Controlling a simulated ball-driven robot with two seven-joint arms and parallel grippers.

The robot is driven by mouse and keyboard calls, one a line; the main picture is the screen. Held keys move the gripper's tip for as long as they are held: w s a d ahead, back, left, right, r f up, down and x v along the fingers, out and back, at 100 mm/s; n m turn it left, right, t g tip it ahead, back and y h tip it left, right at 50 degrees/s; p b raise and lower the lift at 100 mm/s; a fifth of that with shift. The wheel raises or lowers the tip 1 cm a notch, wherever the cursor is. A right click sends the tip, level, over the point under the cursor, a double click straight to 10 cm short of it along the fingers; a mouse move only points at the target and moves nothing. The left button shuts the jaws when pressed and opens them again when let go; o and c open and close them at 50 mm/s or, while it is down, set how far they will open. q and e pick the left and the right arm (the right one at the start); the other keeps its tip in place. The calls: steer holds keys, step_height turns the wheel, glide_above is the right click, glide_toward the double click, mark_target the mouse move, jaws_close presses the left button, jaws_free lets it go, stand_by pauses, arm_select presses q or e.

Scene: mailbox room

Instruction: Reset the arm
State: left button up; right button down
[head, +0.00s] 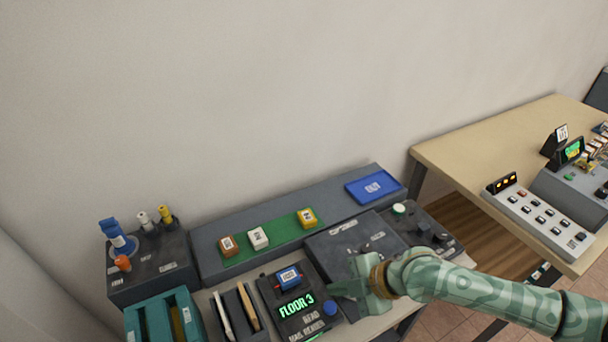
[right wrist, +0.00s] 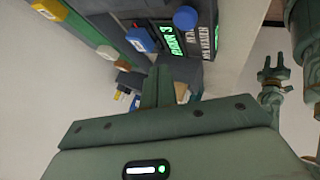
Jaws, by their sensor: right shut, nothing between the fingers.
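My right arm comes in from the right in the head view. My left gripper is outside the head view. It shows in the right wrist view (right wrist: 270,76) at the right, with its two fingers apart and nothing seen between them.
Behind the display box, brown, white and yellow blocks stand on a green strip (head: 273,239). A blue tray (head: 357,190) lies on the grey ledge. A dark panel (head: 335,238) with small controls lies near my right gripper. A wooden table (head: 470,140) stands at the right.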

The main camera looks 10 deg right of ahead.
steer(key=s+a+r+m+t+h, duration=0.2)
steer(key=s+a+r+m+t, duration=0.1)
steer(key=s+a+m, duration=0.1)
steer(key=s+d+r+m+h, duration=0.1)
steer(key=s+d+m+h, duration=0.4)
steer(key=d, duration=0.5)
steer(key=s+d+m+h, duration=0.4)
steer(key=d+m+h, duration=0.15)
steer(key=d, duration=0.55)
steer(key=s+a+f+g+y+b, duration=0.1)
steer(key=s+a+f+g, duration=0.15)
steer(key=f, duration=1.25)
steer(key=s+a+f+g+y, duration=0.15)
steer(key=s+f, duration=0.25)
steer(key=f, duration=1.1)
steer(key=s+f+m+g+y, duration=0.1)
steer(key=s+f, duration=0.5)
steer(key=s, duration=0.3)
steer(key=s+f+m+g, duration=0.1)
steer(key=s+f+m, duration=0.1)
steer(key=s+f, duration=0.5)
steer(key=shift+s+a+f+y+b, duration=0.25)
steer(key=shift+s+y+b, duration=0.2)
steer(key=shift+s, duration=0.6)
